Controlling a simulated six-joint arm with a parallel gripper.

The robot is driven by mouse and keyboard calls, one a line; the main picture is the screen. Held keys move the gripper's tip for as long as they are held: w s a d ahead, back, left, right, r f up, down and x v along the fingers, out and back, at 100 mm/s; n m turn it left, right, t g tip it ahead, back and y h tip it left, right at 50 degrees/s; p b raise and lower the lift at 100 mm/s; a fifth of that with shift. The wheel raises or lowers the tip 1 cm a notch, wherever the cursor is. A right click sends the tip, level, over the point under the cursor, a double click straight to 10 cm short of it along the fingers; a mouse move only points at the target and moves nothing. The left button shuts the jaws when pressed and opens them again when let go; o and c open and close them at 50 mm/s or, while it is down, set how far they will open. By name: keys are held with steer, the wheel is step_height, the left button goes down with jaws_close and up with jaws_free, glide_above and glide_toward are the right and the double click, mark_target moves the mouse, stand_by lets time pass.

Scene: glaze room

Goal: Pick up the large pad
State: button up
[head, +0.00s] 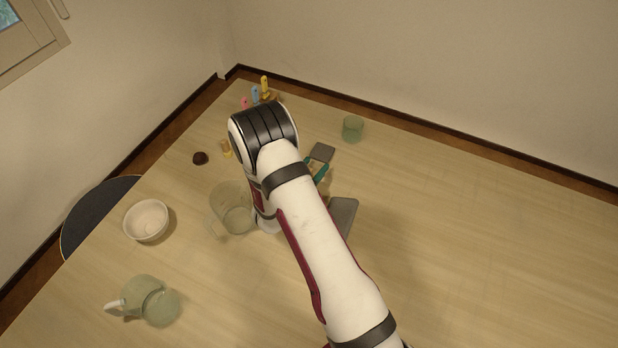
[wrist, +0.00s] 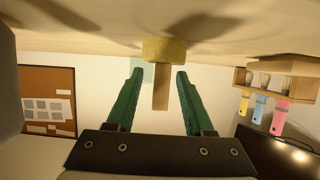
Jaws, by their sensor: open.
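Two flat dark grey pads lie on the table in the head view. The larger pad (head: 343,214) is right of my forearm, which hides part of its left side. The smaller pad (head: 322,152) lies farther back. My gripper (head: 318,172) shows only as green fingers beside my arm, between the two pads in the picture; most of it is hidden. In the wrist view, which looks upside down, my gripper (wrist: 158,75) has its green fingers apart with nothing held between them. Neither pad shows in the wrist view.
A glass pitcher (head: 232,205), white bowl (head: 146,221), glass teapot (head: 155,302), dark lump (head: 200,158) and green cup (head: 353,129) stand around. A yellow block with a wooden stem (wrist: 170,50) shows beyond my fingers. The table's right side is clear.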

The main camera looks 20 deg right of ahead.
jaws_close()
stand_by(0.5)
